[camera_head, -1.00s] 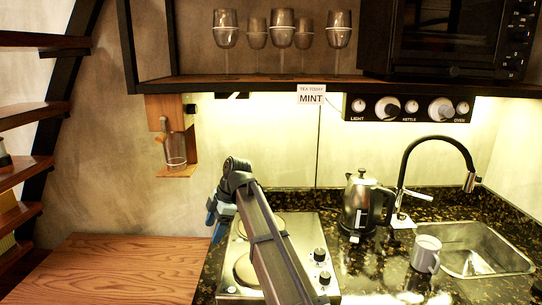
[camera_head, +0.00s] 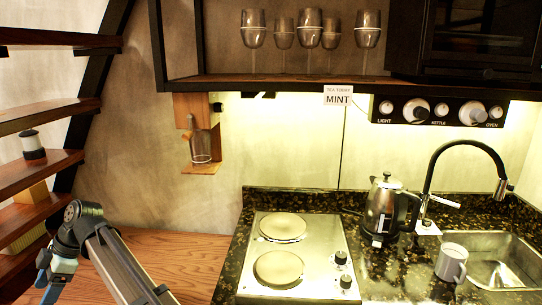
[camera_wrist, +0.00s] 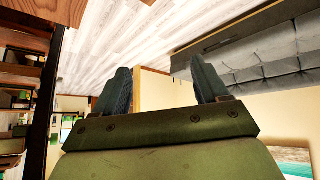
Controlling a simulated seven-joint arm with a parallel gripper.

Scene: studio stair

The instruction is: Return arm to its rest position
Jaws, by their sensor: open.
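My arm shows at the lower left of the head view, in front of the wooden counter (camera_head: 185,258). My gripper (camera_head: 48,290) hangs at its end near the bottom left edge, partly cut off by the frame. In the wrist view my gripper (camera_wrist: 162,88) has its two dark fingers apart, with nothing between them. Beyond the fingers are a pale plank surface and a grey sofa (camera_wrist: 265,60).
Wooden stairs (camera_head: 40,115) rise close by at the left, with a small jar (camera_head: 33,144) on one tread.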

